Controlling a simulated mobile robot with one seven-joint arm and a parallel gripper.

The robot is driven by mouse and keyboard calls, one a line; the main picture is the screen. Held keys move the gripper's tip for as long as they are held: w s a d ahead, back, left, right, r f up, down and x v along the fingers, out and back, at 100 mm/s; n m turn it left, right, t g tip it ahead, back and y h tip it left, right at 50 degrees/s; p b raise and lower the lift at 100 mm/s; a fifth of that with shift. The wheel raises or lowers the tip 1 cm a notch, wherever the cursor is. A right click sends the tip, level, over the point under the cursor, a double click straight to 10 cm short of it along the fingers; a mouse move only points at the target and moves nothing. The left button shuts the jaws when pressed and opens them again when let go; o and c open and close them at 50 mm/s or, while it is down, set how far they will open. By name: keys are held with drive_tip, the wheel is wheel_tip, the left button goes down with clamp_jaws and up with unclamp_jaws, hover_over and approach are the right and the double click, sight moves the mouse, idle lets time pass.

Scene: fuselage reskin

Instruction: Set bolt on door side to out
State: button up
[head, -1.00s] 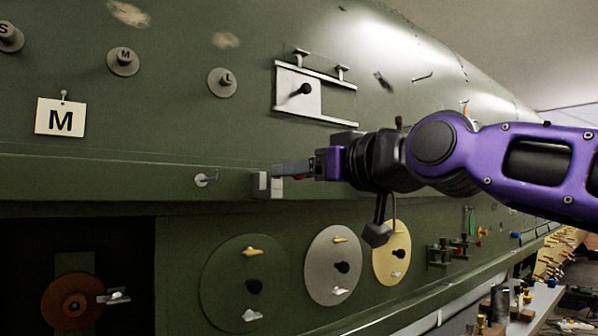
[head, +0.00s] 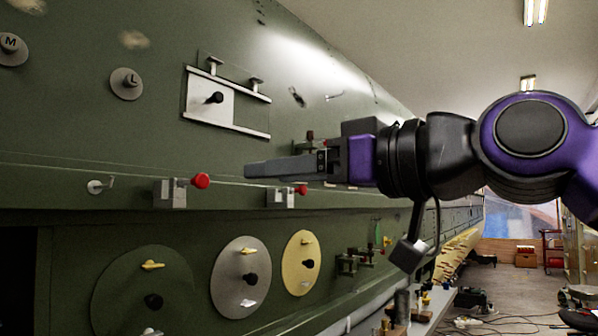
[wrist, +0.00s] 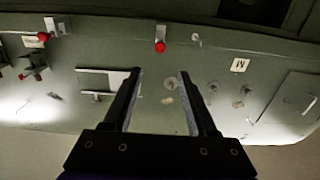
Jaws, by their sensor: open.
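Two grey blocks with red knobs sit on the green fuselage ledge; I cannot tell for sure which is the door-side bolt. The left block (head: 170,194) has its red knob (head: 201,181) standing out to the right. My gripper (head: 250,170) is open and empty, above the ledge. In the wrist view, seen upside down, one block (wrist: 161,31) with its red knob lies ahead, between the lines of my fingers (wrist: 160,74), apart from them.
A white sliding plate (head: 208,107) with a black knob sits between rails above the ledge. A small hook (head: 97,187) is left of the blocks. Round discs (head: 241,295) with yellow and white handles are below. A panel with a handle (wrist: 311,104) shows in the wrist view.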

drive_tip(key=shift+v, duration=1.05)
drive_tip(key=s+d+f+m+g+h+p, duration=0.1)
drive_tip(key=d+f+m+g+h+p, duration=0.1)
drive_tip(key=f, duration=0.9)
drive_tip(key=s+d+f+m+g+h+p, duration=0.2)
drive_tip(key=d+f+m+h, duration=0.2)
drive_tip(key=f+h, duration=0.3)
drive_tip(key=s+d+f+m+g+h+p, duration=0.2)
drive_tip(key=d+f+m+h, duration=0.2)
drive_tip(key=f, duration=1.2)
drive_tip(key=shift+s+d+h, duration=0.15)
drive_tip(key=shift+d+h, duration=0.25)
drive_tip(key=shift+d, duration=0.35)
